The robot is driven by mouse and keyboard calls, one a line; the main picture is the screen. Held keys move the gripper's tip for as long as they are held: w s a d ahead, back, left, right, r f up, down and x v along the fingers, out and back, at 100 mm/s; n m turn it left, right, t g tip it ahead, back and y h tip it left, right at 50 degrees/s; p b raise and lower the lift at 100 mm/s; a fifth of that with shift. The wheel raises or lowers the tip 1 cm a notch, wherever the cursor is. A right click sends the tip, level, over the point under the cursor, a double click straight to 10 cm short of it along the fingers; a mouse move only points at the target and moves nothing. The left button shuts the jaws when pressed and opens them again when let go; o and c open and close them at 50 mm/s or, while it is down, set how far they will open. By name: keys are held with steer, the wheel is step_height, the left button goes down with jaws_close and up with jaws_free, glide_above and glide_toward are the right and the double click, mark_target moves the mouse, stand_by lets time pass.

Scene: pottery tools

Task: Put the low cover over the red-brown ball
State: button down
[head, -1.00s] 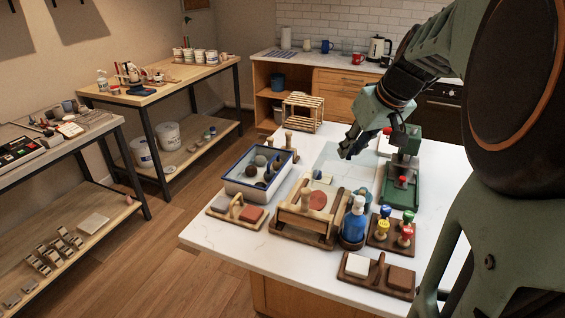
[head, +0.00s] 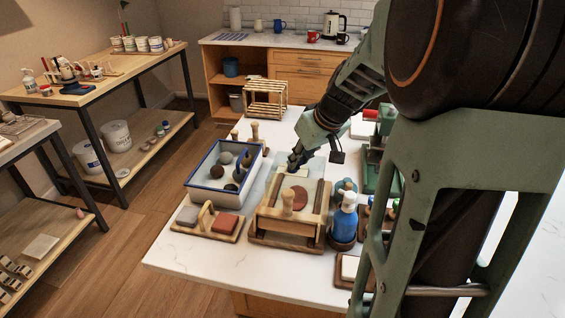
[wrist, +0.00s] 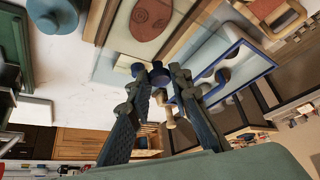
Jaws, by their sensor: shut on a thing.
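My gripper (head: 296,164) hangs over the back of the table, just behind the wooden press frame. Its fingers are shut on a small dark blue part, which also shows at the fingertips in the wrist view (wrist: 148,72). I take this to be the knob of the low cover; its body is hard to make out against the pale surface below. Several balls lie in the blue-rimmed tray (head: 190,180), left of my gripper. Grey (head: 226,158) and dark brown (head: 245,160) ones show, but I cannot tell for sure which is the red-brown ball.
The wooden press frame (head: 262,222) holds a flat red-brown slab (head: 300,200). A blue bottle (head: 345,218) stands right of it. A wooden rack (head: 264,92) stands at the back.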

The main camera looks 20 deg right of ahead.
mark_target(299, 170)
steer(key=shift+f, duration=2.15)
steer(key=shift+f, duration=0.2)
steer(key=c, duration=1.8)
jaws_free()
steer(key=shift+r, duration=0.1)
steer(key=shift+o, duration=0.2)
steer(key=shift+r, duration=0.25)
steer(key=v, duration=1.1)
steer(key=shift+s+r, duration=0.25)
steer(key=shift+r, duration=0.05)
